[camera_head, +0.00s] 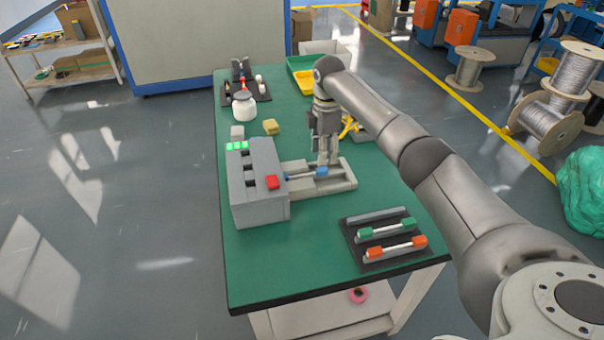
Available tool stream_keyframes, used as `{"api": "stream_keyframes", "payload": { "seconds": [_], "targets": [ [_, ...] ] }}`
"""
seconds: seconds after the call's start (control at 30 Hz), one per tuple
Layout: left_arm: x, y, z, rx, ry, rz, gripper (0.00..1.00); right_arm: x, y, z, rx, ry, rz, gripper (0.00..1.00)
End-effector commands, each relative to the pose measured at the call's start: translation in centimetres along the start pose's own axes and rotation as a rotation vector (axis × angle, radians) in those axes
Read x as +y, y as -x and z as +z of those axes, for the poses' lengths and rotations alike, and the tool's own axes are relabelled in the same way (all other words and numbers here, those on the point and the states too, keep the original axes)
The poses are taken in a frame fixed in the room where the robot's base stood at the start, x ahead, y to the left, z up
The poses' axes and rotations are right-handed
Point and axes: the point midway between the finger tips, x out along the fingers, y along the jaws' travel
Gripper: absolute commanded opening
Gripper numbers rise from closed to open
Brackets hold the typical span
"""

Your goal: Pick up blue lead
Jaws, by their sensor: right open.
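The blue lead (321,171) has a pale rod with a blue end at its right. It lies in the grey channel fixture (338,184) beside the grey tester box (257,205). My right gripper (328,160) points down over the fixture, just behind the lead's blue end. It is open. Whether its fingers touch the lead cannot be told. My left gripper is not in view.
A black tray (348,245) at the front right holds a green-ended lead (387,229) and an orange-ended lead (397,247). A white jar (244,105), a yellow block (270,127) and a yellow bin (304,82) stand farther back. The table's front left is clear.

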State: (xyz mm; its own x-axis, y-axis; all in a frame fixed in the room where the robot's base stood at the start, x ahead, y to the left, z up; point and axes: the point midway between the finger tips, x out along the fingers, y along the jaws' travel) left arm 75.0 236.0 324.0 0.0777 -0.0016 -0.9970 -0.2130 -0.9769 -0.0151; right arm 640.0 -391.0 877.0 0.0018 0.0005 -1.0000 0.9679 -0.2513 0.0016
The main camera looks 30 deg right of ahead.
Motion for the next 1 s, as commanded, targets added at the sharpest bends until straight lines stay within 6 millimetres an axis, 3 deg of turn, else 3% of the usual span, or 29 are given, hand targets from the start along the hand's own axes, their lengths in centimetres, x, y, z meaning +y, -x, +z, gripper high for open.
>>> {"api": "stream_keyframes", "payload": {
  "seconds": [0.17,0.43,0.73,1.0],
  "targets": [
    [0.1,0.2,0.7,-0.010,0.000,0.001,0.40,-0.1,-1.4,-0.2,-0.001,0.001,-0.002,0.43],
    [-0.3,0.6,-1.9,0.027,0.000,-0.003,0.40,-0.4,-5.1,-0.8,-0.001,0.000,-0.001,0.43],
    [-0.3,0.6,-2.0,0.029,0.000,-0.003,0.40,-0.3,-5.7,-0.8,0.000,0.001,0.001,0.43],
    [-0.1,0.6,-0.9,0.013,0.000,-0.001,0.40,-0.3,-5.7,-0.8,-0.001,0.000,0.002,0.09]
  ]
}}
